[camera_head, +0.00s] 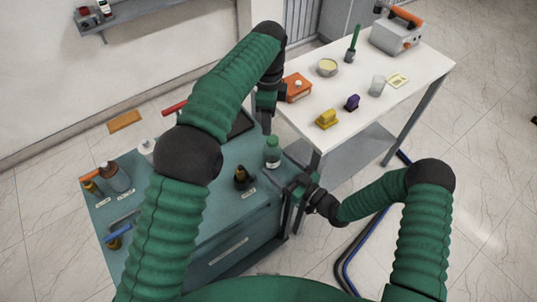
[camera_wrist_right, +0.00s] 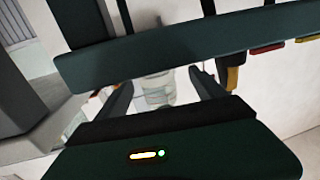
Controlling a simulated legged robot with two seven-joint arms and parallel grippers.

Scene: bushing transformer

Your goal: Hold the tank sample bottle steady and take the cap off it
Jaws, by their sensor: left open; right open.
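The tank sample bottle (camera_head: 272,158) is green with a green cap (camera_head: 272,142). It stands upright near the right edge of the teal cabinet top (camera_head: 215,185). My left gripper (camera_head: 266,128) is open, points down and is just above and behind the cap, apart from it as far as I can tell. My right gripper (camera_head: 294,187) is open and low, in front and to the right of the bottle, at the cabinet's edge. In the right wrist view a pale, rounded shape (camera_wrist_right: 157,85), probably the bottle, shows beyond and between the spread fingers, partly hidden by the gripper body.
A small black and yellow item (camera_head: 243,178) stands left of the bottle.

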